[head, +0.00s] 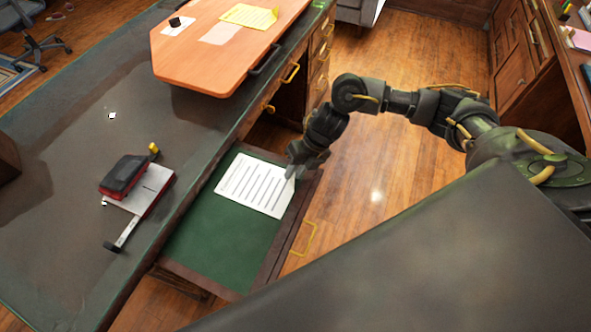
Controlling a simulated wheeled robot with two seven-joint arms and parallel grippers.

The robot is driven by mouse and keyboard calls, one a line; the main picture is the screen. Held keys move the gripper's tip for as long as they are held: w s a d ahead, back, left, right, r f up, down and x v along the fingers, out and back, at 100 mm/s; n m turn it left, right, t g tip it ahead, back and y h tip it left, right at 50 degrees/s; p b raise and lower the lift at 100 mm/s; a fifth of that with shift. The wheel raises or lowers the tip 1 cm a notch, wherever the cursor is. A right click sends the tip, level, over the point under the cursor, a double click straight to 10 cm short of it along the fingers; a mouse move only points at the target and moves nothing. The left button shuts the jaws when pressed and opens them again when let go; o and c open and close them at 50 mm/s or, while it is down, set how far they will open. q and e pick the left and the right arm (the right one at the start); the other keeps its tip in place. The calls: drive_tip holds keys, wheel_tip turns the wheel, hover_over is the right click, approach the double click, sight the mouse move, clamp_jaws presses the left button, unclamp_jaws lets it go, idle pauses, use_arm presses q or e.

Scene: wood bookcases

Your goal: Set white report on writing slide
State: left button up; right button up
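The white report (254,186), a sheet with dark printed lines, lies over the green writing slide (222,239), which is pulled out from the desk. It covers the slide's upper part, with its right edge near the slide's wooden rim. My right gripper (293,172) is at the report's right corner, its fingers pointing down at the paper. I cannot tell whether the fingers pinch the sheet or only touch it. My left gripper is not in view.
The dark desktop (60,160) holds a black and red device (124,176) on a pale base. An orange board (212,65) carries a yellow sheet (249,16). A cabinet (525,60) stands at right. Open wooden floor (385,195) lies between.

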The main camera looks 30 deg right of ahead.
drive_tip(key=shift+r, duration=0.1)
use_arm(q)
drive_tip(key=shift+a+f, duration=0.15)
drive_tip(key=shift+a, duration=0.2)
use_arm(e)
drive_tip(key=v, duration=1.2)
